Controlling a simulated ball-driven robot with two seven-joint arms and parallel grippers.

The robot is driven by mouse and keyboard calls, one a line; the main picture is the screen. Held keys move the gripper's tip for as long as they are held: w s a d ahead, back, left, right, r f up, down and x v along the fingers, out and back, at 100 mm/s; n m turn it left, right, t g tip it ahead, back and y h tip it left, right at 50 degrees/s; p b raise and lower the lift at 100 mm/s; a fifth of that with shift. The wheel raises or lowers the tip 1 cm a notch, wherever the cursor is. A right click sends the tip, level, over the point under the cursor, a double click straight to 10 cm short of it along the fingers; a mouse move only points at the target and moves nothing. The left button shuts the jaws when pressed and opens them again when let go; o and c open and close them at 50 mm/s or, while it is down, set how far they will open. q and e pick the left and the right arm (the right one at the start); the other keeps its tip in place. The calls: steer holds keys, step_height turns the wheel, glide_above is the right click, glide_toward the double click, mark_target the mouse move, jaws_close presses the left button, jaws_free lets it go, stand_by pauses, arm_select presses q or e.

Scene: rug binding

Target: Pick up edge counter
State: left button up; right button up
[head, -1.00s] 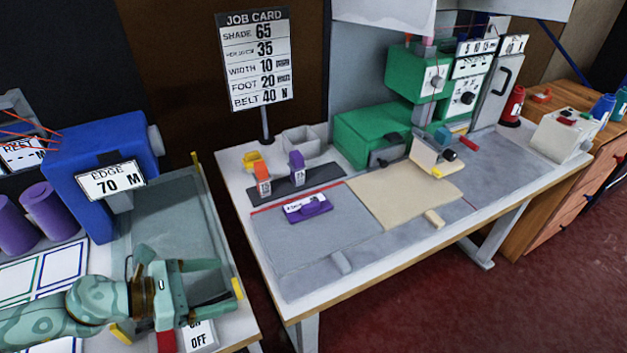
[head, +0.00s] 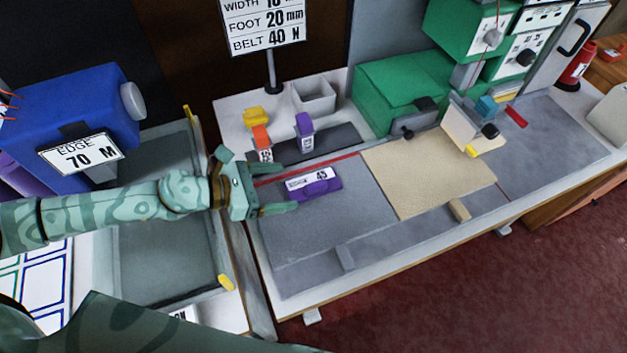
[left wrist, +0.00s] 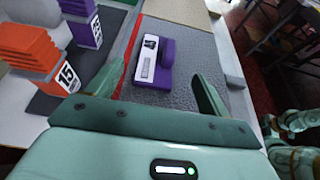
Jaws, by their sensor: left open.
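A purple device with a white display label (head: 313,183) lies flat on the grey mat of the work table. Its label reads 45, with a blurred word before it that I cannot read for sure. It also shows in the left wrist view (left wrist: 155,62), ahead of and between the fingers. My left gripper (head: 284,187) is open and empty, just left of the purple device, with its fingers pointing toward it. A separate sign reading EDGE 70 M (head: 82,155) hangs on the blue machine at the left.
Orange (head: 262,142) and purple (head: 305,132) tagged stacks stand on a dark strip behind the device. A beige rug piece (head: 425,172) lies to its right, beside the green machine (head: 395,92). The mat's front part (head: 330,235) is mostly clear. A gap separates the two tables.

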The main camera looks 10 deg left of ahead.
mark_target(328, 179)
arm_select(q)
steer(key=x, duration=0.2)
steer(key=shift+w+d+f, duration=0.1)
steer(key=shift+w+d, duration=0.1)
steer(key=shift+d, duration=0.05)
steer(key=x, duration=0.5)
steer(key=shift+w+d+b, duration=0.1)
steer(key=shift+w+b, duration=0.2)
steer(key=shift+w, duration=0.05)
steer(key=c, duration=1.2)
